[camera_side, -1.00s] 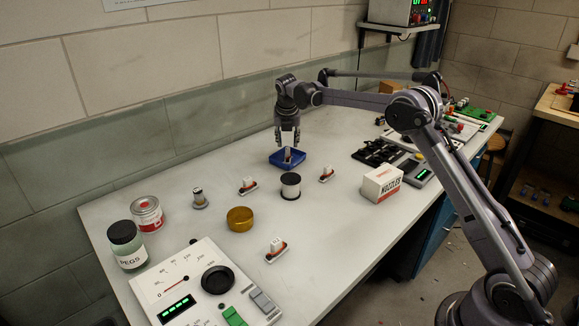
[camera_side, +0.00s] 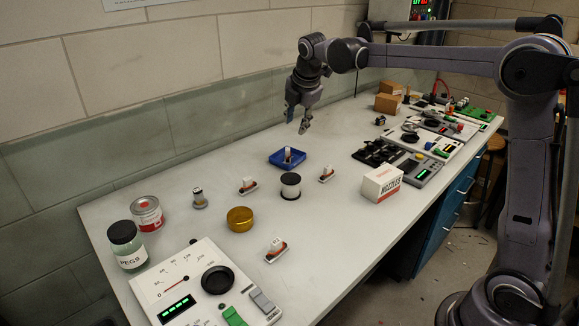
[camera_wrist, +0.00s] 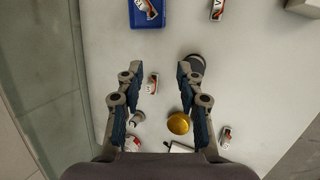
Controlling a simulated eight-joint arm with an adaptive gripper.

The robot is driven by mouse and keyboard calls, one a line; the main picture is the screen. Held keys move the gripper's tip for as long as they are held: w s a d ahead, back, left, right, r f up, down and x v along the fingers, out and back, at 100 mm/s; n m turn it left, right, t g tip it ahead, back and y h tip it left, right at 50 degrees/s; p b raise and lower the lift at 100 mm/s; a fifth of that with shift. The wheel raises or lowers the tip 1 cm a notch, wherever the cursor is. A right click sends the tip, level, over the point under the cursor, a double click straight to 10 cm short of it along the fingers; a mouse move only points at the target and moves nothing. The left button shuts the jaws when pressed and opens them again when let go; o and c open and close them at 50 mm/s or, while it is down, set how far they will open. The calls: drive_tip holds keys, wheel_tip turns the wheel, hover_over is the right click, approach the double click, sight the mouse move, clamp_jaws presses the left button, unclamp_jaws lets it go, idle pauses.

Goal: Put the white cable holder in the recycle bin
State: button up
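The blue tray (camera_side: 277,160) stands near the back of the bench and is the only bin-like container I see. A small white part (camera_side: 288,155) with red-brown marks is inside it; both the tray (camera_wrist: 135,22) and this part (camera_wrist: 148,8) show at the top of the wrist view. A white spool with black ends (camera_side: 290,187) stands upright in front of the tray; I cannot tell which of these is the cable holder. My gripper (camera_side: 297,118) hangs above the tray, tilted. In the wrist view its fingers (camera_wrist: 160,70) are wide apart with nothing between them.

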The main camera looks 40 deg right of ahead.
drive_tip(key=s+a+m+t+y, duration=0.1)
drive_tip(key=s+a+m, duration=0.4)
drive_tip(key=s+m, duration=0.65)
drive_tip(key=s+a+f+m+t, duration=0.1)
drive_tip(key=s+a+f+m, duration=0.1)
drive_tip(key=s, duration=0.5)
drive_tip(key=s+a+f+m+y, duration=0.1)
drive_tip(key=s+a+f+m, duration=0.1)
drive_tip(key=s+f+m, duration=0.3)
drive_tip(key=s, duration=0.3)
drive_tip(key=shift+s+f+t, duration=0.15)
drive_tip(key=shift+f+t, duration=0.1)
drive_tip(key=shift+t, duration=0.15)
